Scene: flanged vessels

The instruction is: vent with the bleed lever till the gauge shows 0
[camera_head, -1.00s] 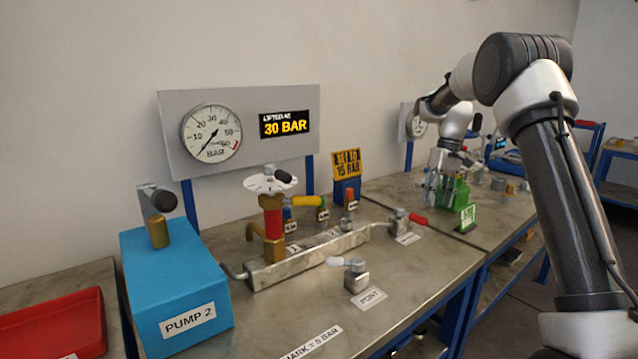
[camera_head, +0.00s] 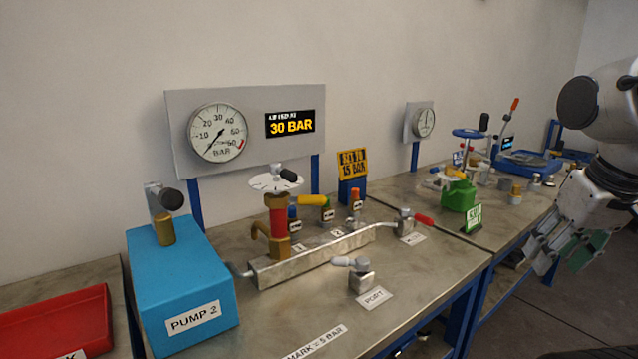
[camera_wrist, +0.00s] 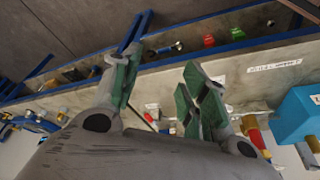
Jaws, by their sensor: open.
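The large round gauge (camera_head: 217,132) is on the grey panel; its needle points to the lower left, near the bottom of the scale. The display (camera_head: 290,124) beside it reads 30 BAR. A red-handled lever (camera_head: 423,219) sits at the right end of the metal manifold (camera_head: 310,255); its label is too small to read. I cannot tell which is the bleed lever. My gripper (camera_head: 560,262) is open and empty at the right, away from both levers. Its green-padded fingers (camera_wrist: 163,65) show spread in the wrist view.
The blue PUMP 2 box (camera_head: 180,285) with its lever stands at the left, beside a red tray (camera_head: 55,325). A green block (camera_head: 459,196) and a second gauge (camera_head: 423,122) are farther back.

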